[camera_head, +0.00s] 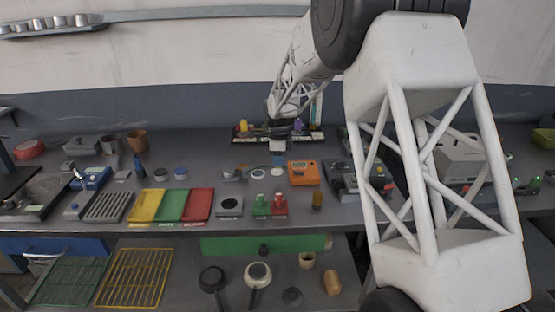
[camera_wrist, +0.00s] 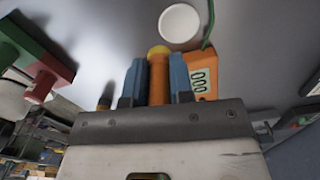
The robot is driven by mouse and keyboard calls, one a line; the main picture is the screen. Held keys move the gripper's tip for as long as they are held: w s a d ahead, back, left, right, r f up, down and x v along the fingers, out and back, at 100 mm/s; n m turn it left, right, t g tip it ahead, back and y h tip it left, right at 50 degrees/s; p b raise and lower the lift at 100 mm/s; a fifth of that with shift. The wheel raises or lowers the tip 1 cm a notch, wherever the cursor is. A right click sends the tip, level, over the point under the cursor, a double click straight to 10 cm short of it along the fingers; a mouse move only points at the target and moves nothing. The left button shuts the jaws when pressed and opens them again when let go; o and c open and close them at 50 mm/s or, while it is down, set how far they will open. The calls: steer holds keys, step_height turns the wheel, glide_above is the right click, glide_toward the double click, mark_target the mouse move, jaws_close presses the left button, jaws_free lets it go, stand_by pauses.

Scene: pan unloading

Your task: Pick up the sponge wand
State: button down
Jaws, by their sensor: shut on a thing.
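The sponge wand (camera_wrist: 158,82) shows in the wrist view as an orange handle with a rounded yellow end. It stands between the two blue fingers of my gripper (camera_wrist: 157,80), which are shut on it. In the head view my gripper (camera_head: 278,158) is low over the middle of the counter, to the left of the orange box. The wand cannot be made out there, and whether it touches the counter cannot be told.
An orange box (camera_head: 303,172) with a pale panel is just right of my gripper; it also shows in the wrist view (camera_wrist: 203,82). A white disc (camera_wrist: 179,22) lies nearby. Green and red blocks (camera_head: 270,204) stand in front. Coloured trays (camera_head: 171,205) lie to the left.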

steer(key=s, duration=0.4)
steer(key=s+d+r, duration=0.1)
steer(key=s, duration=0.4)
steer(key=s+d, duration=0.1)
steer(key=s, duration=0.3)
steer(key=shift+s+r, duration=0.15)
stand_by(0.5)
step_height(320, 180, up, 2)
glide_above(258, 174)
steer(key=shift+r, duration=0.15)
stand_by(0.4)
steer(key=shift+f, duration=0.2)
steer(key=shift+f, duration=2.8)
steer(key=shift+f, duration=0.65)
stand_by(1.0)
